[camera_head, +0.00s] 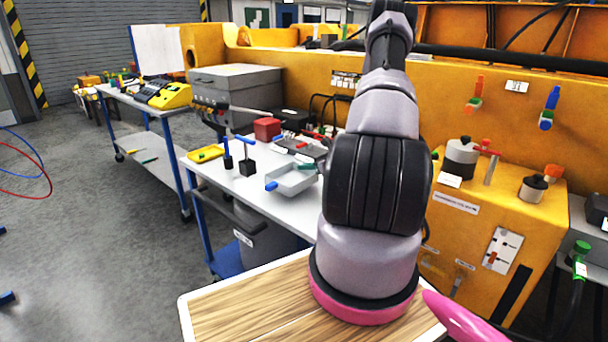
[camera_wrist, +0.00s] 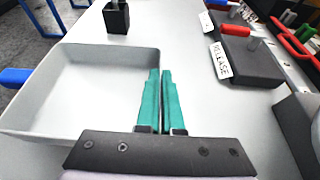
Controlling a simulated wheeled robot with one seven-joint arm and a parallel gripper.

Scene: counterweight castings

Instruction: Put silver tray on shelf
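The silver tray (camera_head: 293,180) is a shallow, open, empty box with a blue handle on its left side. In the head view it is at the white cart top's near right part, partly behind my arm. It fills the left of the wrist view (camera_wrist: 90,95). My gripper (camera_wrist: 160,75) has green fingers close together at the tray's right wall, with the wall's edge between them. A low shelf (camera_head: 155,160) shows under the far left cart. Which shelf is meant cannot be told.
A dark block labelled RELEASE (camera_wrist: 245,60) lies to the right. A red box (camera_head: 267,129) and a yellow tray (camera_head: 206,153) are also on the cart. The yellow machine (camera_head: 490,215) stands at right.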

